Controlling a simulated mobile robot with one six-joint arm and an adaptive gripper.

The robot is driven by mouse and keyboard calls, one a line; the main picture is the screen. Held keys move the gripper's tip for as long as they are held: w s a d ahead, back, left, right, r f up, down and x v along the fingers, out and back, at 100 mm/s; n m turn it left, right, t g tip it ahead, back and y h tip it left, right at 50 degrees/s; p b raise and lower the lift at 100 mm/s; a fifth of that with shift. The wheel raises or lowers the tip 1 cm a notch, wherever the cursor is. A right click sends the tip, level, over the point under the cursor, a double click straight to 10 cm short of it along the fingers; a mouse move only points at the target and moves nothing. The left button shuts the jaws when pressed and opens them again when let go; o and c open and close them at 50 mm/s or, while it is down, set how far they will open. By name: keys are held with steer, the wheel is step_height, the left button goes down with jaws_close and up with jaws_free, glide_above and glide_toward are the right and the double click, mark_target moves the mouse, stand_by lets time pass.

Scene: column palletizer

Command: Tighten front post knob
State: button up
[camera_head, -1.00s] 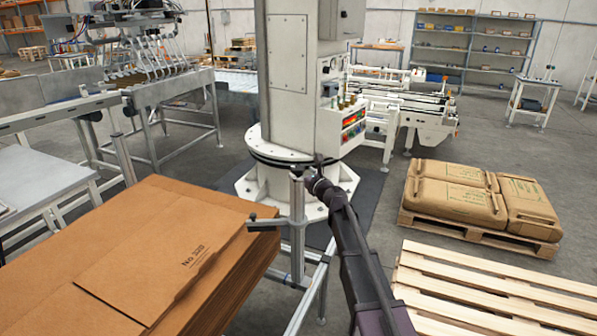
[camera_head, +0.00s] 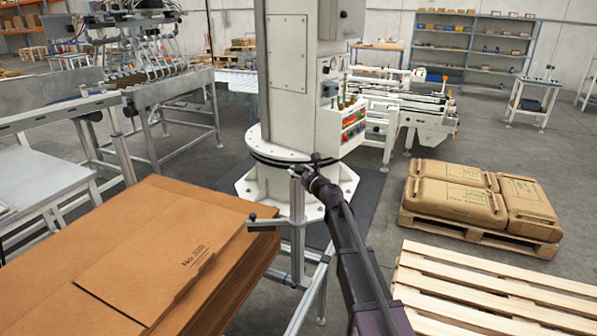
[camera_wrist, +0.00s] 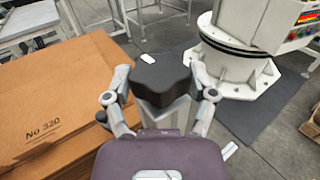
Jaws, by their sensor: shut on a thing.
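The front post knob (camera_wrist: 160,78) is a black lobed knob, and it fills the middle of the wrist view on top of a grey post (camera_wrist: 168,116). My gripper (camera_wrist: 160,86) is shut on the knob, with one finger on its left side and one on its right. In the head view my gripper (camera_head: 312,176) is at the top of the upright metal front post (camera_head: 297,235). The knob is hard to make out there, and its underside is hidden in the wrist view.
A tall stack of brown cardboard sheets (camera_head: 130,235) stands left of the post. The white machine column (camera_head: 290,90) rises behind it on a dark mat. An empty wooden pallet (camera_head: 480,295) and a pallet with brown sacks (camera_head: 450,192) stand to the right.

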steer(key=shift+w+m+t+h, duration=0.1)
steer(key=shift+m+t+h, duration=0.45)
steer(key=shift+h, duration=0.25)
steer(key=o, duration=1)
steer(key=shift+o, duration=0.2)
steer(key=v, duration=1.2)
